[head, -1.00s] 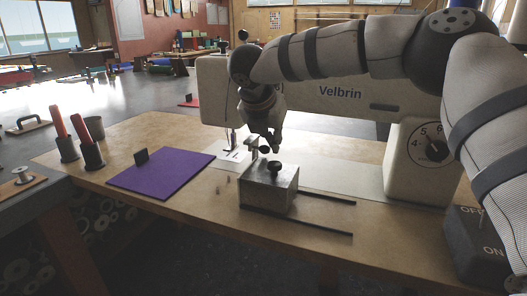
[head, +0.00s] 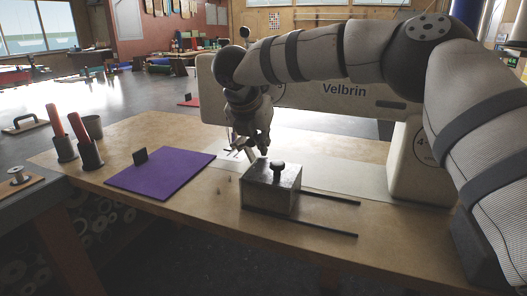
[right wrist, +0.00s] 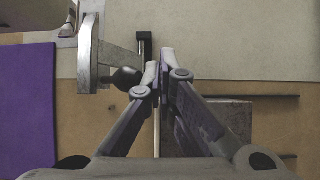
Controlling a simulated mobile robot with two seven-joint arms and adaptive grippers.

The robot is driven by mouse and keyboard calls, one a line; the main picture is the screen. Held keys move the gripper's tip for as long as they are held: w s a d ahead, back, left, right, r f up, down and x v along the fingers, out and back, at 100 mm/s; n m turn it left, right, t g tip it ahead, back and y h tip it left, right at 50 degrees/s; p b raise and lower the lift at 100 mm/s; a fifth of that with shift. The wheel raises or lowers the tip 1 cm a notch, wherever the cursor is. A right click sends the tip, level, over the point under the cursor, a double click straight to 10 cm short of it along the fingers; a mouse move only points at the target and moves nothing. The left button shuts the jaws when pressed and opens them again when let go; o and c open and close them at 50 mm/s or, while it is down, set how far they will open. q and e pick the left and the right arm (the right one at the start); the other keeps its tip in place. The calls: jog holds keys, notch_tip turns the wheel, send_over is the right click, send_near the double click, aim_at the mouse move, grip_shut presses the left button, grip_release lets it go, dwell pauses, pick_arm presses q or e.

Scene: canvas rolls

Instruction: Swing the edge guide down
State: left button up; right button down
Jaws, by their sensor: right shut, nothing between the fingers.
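The edge guide shows in the right wrist view as a pale metal plate (right wrist: 88,52) on a short arm with a black ball knob (right wrist: 127,78). In the head view only a pale strip of the guide (head: 252,156) shows, leaning beside the metal block (head: 270,190), and my gripper partly hides the rest. My right gripper (head: 264,148) is shut and empty, low behind the block. In the right wrist view its fingertips (right wrist: 165,58) are just right of the ball knob; I cannot tell if they touch it. My left gripper is not in view.
The sewing machine (head: 310,104) stands behind the block, its arm above the work area. The block has a black knob on top and two dark rods (head: 320,228) running right. A purple mat (head: 160,175) and red-handled tools (head: 80,128) are at the left.

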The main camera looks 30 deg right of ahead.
jog(key=shift+w+a+r+b, duration=0.2)
jog(key=shift+w+r+b, duration=0.05)
jog(key=shift+w, duration=0.2)
jog(key=shift+w+a+r+b, duration=0.2)
jog(key=shift+w+b, duration=0.05)
jog(key=shift+w, duration=0.15)
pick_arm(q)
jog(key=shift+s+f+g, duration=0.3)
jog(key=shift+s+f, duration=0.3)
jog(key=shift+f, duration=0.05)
pick_arm(e)
jog(key=shift+w+a+r, duration=0.15)
jog(key=shift+r, duration=0.15)
jog(key=shift+w+f, duration=0.1)
